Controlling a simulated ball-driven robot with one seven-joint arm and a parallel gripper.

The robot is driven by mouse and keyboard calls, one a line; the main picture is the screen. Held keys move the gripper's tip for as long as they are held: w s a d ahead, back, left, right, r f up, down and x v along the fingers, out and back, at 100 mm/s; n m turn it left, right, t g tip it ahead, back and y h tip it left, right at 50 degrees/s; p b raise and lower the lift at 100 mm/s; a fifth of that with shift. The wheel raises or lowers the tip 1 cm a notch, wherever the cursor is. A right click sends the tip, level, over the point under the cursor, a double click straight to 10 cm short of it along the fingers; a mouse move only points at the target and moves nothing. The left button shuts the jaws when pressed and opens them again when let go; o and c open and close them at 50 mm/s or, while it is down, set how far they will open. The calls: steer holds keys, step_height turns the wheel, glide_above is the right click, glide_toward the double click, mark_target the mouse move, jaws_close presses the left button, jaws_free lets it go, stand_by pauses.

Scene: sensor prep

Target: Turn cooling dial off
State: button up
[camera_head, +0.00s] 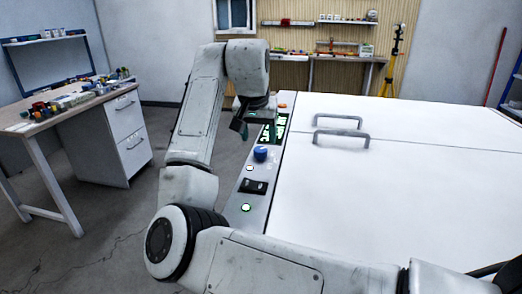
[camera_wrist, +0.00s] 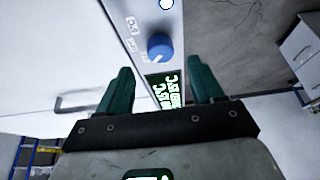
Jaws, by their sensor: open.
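The cooling dial looks to be the blue round knob (camera_head: 260,153) on the grey control panel (camera_head: 257,190) along the left edge of the white cabinet. In the wrist view the blue knob (camera_wrist: 159,46) shows beyond my fingertips, with small printed labels beside it and a pale pointer mark on its face. My gripper (camera_wrist: 162,78) is open and empty, its two dark green fingers apart and not touching the knob. In the head view my gripper (camera_head: 242,124) hangs above the panel near the green-lit display (camera_head: 272,132), past the knob. The display (camera_wrist: 165,92) also shows between the fingers.
A black switch (camera_head: 253,186) and a lit green button (camera_head: 246,208) sit nearer on the panel. A metal handle (camera_head: 338,130) stands up from the white cabinet lid (camera_head: 400,185). A cluttered workbench (camera_head: 75,103) with drawers stands left. Open floor lies between.

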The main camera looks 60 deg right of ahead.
mark_target(261, 149)
steer(key=x, duration=0.6)
steer(key=shift+b, duration=0.35)
steer(key=c, duration=1.1)
